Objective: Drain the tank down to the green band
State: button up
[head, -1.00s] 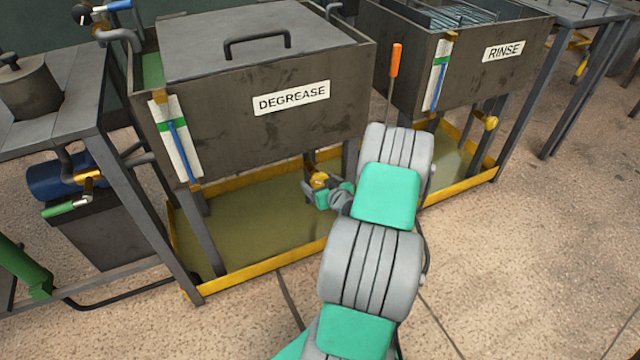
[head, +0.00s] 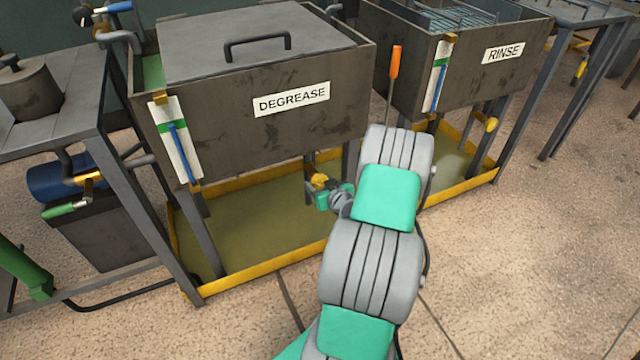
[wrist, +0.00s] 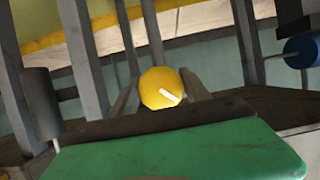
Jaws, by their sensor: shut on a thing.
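The dark DEGREASE tank (head: 210,120) stands at the left centre of the head view, its lid on. On its left corner is a white gauge board (head: 187,155) with a green band (head: 168,127) and a blue column (head: 181,152). The column's top appears to be at the green band; the exact level is too small to tell. A yellow round valve knob (head: 319,180) sits below the tank. My gripper (head: 325,190) is shut on it. In the wrist view the knob (wrist: 160,90), with a white mark, sits between my grey fingers (wrist: 162,100).
A yellow-rimmed drip tray (head: 250,272) with greenish liquid lies under the tank. The RINSE tank (head: 470,75) stands to the right, with its own gauge (head: 438,80) and yellow knob (head: 491,125). A bench (head: 60,115) with a blue pump (head: 60,180) is at left. Front floor is open.

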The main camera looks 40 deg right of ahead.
jog(key=shift+f+m+b, duration=0.1)
jog(key=shift+m+b, duration=0.2)
jog(key=m+y+b, duration=0.2)
jog(key=shift+m+t, duration=0.3)
jog(key=shift+m+t+y+b, duration=0.6)
jog(key=shift+m+y+b, duration=0.3)
jog(key=shift+m, duration=0.7)
jog(key=shift+a, duration=0.1)
jog(key=o, duration=1.4)
jog(key=p+v, duration=0.2)
jog(key=v, duration=0.6)
jog(key=shift+w, duration=0.1)
